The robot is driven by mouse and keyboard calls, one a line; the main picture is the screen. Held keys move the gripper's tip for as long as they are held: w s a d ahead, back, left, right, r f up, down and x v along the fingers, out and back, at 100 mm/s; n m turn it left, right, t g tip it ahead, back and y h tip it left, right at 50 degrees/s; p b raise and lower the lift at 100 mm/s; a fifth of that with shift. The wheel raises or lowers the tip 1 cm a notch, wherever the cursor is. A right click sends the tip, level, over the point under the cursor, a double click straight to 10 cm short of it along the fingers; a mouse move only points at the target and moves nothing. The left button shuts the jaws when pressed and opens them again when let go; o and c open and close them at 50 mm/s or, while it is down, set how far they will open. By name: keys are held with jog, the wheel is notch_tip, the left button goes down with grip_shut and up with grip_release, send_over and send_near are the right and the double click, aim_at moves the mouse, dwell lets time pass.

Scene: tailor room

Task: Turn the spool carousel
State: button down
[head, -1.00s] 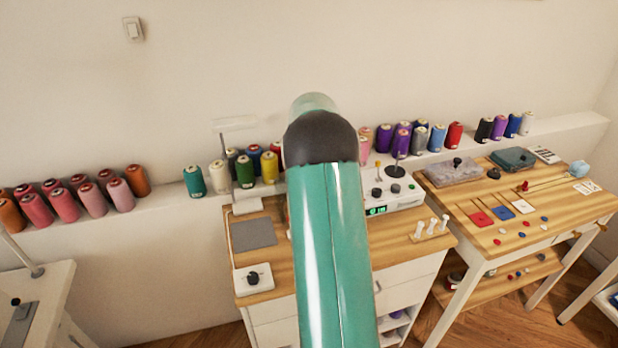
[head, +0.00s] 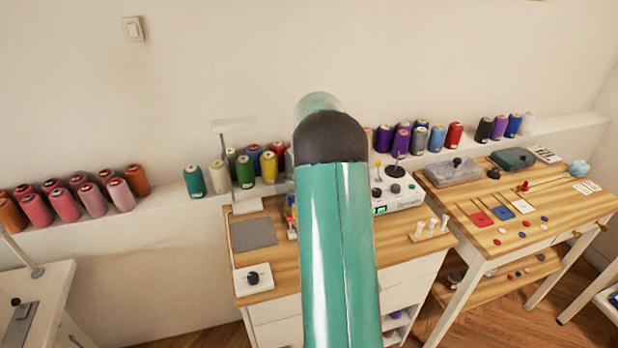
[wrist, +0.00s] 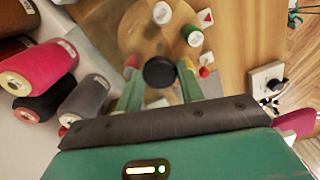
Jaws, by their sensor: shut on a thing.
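The spool carousel (wrist: 134,36) is a round wooden disc in the wrist view, with a black knob (wrist: 160,72) near its lower edge in that picture. White and green spools (wrist: 192,36) and small coloured markers sit on it. My gripper (wrist: 158,68) has its two green fingers on either side of the knob and is shut on it. In the head view my own arm hides the gripper and most of the carousel; only a few coloured bits (head: 291,215) show beside the arm.
Large thread cones (wrist: 40,85) lie close at the left of the wrist view. The wooden-topped cabinet (head: 262,285) holds a grey pad (head: 253,233), a black-knobbed white box (head: 253,279) and a white device (head: 400,200). A wooden table (head: 520,225) stands at right.

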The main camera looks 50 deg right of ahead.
jog(key=c, duration=0.9)
grip_release()
jog(key=shift+r, duration=0.15)
notch_tip(320, 180, up, 14)
jog(key=shift+f, duration=0.2)
